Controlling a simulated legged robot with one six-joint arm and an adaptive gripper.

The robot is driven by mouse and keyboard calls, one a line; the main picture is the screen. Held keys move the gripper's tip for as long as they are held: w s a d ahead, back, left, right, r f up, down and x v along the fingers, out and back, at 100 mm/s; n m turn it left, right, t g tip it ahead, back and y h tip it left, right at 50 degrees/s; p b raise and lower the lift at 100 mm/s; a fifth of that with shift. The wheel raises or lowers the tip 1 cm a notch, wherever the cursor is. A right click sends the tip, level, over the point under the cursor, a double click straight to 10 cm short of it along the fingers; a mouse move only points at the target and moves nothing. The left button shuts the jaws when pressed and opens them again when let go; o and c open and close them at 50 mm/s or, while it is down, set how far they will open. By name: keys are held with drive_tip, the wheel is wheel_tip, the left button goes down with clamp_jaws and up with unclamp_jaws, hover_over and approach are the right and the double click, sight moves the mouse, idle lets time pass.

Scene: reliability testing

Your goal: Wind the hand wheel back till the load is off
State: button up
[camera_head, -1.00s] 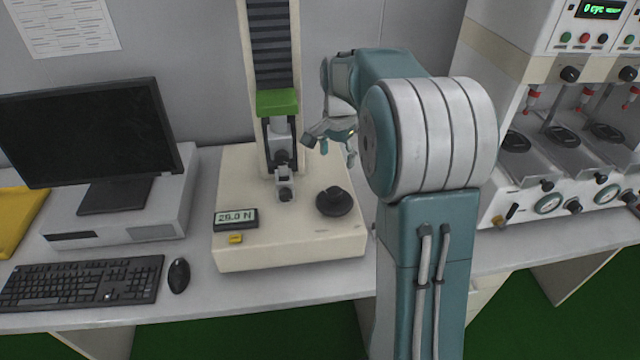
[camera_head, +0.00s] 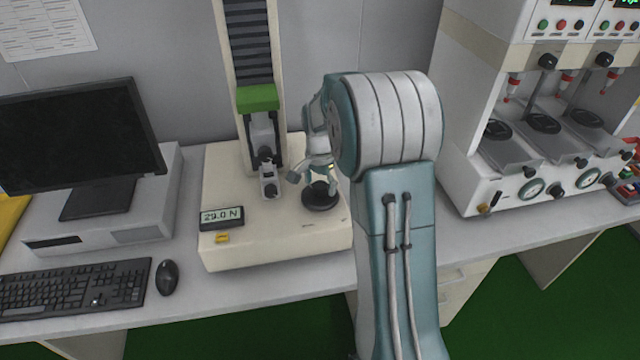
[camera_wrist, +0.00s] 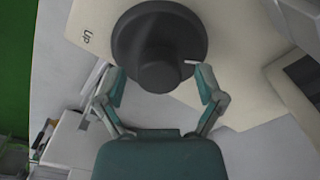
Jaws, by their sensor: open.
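The black hand wheel (camera_head: 320,197) sits on the right part of the test stand's cream base (camera_head: 270,243). In the wrist view the wheel (camera_wrist: 160,35) is a round dark disc with a raised hub. My gripper (camera_head: 315,178) is directly above the wheel. Its two fingers (camera_wrist: 160,82) are open and apart at the near side of the hub, with nothing held; I cannot tell whether they touch it. The display (camera_head: 222,217) reads about 29.0 N. The green crosshead (camera_head: 258,98) is on the column above the grips (camera_head: 268,178).
A yellow button (camera_head: 222,238) is below the display. A monitor (camera_head: 80,140), keyboard (camera_head: 75,287) and mouse (camera_head: 167,277) are at left. A white multi-station machine (camera_head: 540,130) stands at right. The bench between it and the stand is clear.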

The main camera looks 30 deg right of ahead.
drive_tip(key=c, duration=1.1)
drive_tip(key=shift+c, duration=0.2)
drive_tip(key=shift+n, duration=0.3)
drive_tip(key=n, duration=1.1)
